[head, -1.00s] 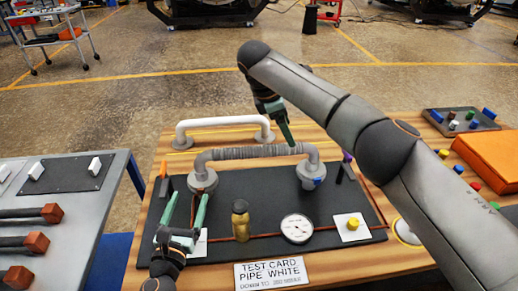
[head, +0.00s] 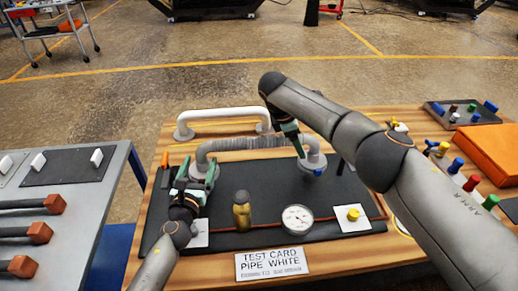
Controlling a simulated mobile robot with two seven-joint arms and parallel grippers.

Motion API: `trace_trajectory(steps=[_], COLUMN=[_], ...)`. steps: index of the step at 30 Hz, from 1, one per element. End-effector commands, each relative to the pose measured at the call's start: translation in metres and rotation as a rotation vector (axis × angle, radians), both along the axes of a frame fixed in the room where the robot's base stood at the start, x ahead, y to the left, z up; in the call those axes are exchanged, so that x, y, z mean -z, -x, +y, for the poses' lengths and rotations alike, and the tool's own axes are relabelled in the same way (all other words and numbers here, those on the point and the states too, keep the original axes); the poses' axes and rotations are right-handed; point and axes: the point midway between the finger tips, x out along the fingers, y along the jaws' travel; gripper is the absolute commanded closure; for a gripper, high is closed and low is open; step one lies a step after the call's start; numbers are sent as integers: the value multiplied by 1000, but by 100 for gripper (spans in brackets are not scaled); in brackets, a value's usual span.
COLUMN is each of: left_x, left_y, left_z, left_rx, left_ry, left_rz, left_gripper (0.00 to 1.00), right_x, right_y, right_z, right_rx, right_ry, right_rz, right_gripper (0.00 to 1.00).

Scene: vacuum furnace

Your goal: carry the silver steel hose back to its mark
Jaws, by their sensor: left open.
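The silver steel hose (head: 250,142) is a ribbed grey tube with a bent end and round flange on each side. It stands like a bridge across the back of a black mat (head: 265,200). My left gripper (head: 197,172) is open, with its teal fingers on either side of the hose's left flange end and partly covering it. My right gripper (head: 299,148) is at the hose's right bend, pointing down. It shows edge-on, so I cannot tell whether it grips. The hose's mark cannot be made out.
A brass bottle (head: 241,212), a gauge (head: 297,219) and a yellow knob (head: 353,214) sit in front. A printed card (head: 271,262) lies at the front edge. An orange case (head: 483,150) is at right.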

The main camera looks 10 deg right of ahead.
Motion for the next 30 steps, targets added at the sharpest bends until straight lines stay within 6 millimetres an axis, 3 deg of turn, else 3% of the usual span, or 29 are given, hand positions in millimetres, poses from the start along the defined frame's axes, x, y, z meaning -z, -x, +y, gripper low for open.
trace_trajectory(steps=[6,19,30], left_x=[0,0,0], left_y=[-19,-24,-24], left_z=[-4,-5,-5], left_rx=[0,0,0], left_ry=[-1,-1,-1], left_rz=[-1,-1,0], left_gripper=[21,21,62], right_x=[17,22,22], right_y=[-3,-4,-4], right_z=[-7,-9,-9], right_rx=[0,0,0], right_ry=[0,0,0], right_rz=[1,-1,0], right_gripper=[21,21,62])
